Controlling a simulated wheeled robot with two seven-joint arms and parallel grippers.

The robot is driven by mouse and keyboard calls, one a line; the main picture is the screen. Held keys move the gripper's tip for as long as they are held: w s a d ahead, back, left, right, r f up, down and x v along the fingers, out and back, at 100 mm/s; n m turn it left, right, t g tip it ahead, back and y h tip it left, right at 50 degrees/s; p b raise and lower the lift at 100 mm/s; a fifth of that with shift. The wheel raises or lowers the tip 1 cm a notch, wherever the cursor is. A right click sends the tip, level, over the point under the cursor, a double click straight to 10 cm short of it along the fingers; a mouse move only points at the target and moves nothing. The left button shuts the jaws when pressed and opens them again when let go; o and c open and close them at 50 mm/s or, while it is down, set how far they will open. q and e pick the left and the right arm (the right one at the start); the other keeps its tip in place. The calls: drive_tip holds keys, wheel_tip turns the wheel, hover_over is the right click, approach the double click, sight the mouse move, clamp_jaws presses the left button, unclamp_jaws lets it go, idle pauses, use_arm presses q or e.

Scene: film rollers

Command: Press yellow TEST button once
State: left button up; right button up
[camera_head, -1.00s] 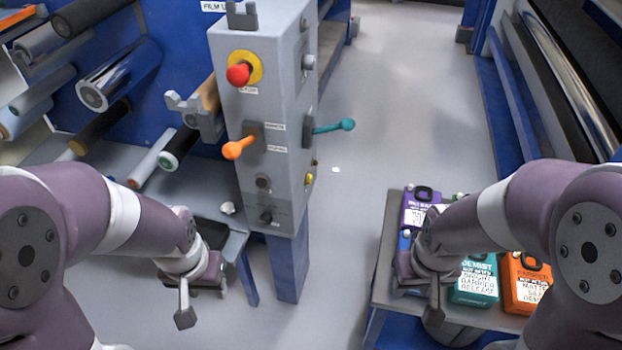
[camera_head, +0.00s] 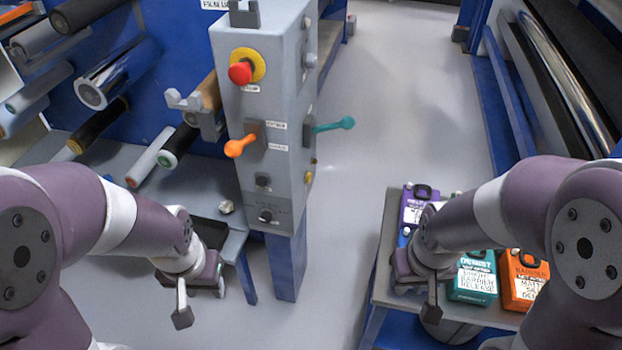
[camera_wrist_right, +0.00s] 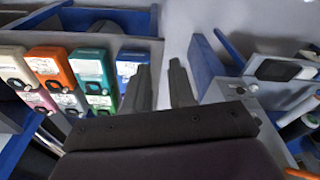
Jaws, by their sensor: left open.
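The grey control box (camera_head: 270,115) stands left of centre in the head view. A tiny yellow spot (camera_head: 313,161) shows on its right-hand side face, below the teal lever; I cannot read a TEST label, so I cannot tell whether it is the button. My left gripper (camera_head: 182,305) hangs low, left of and nearer than the box, apart from it and holding nothing I can see. My right gripper (camera_head: 432,300) hangs at the bottle table's left edge, well right of the box. In the right wrist view its two fingers (camera_wrist_right: 162,85) are apart with nothing between them.
The box carries a red button (camera_head: 240,73) on a yellow ring, an orange lever (camera_head: 238,146) and a teal lever (camera_head: 335,125) jutting right. Coloured bottles (camera_head: 473,278) stand on the right table. Rollers (camera_head: 120,75) fill the left. Open floor (camera_head: 350,220) lies between.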

drive_tip(key=shift+a, duration=0.1)
clamp_jaws()
idle(1.3)
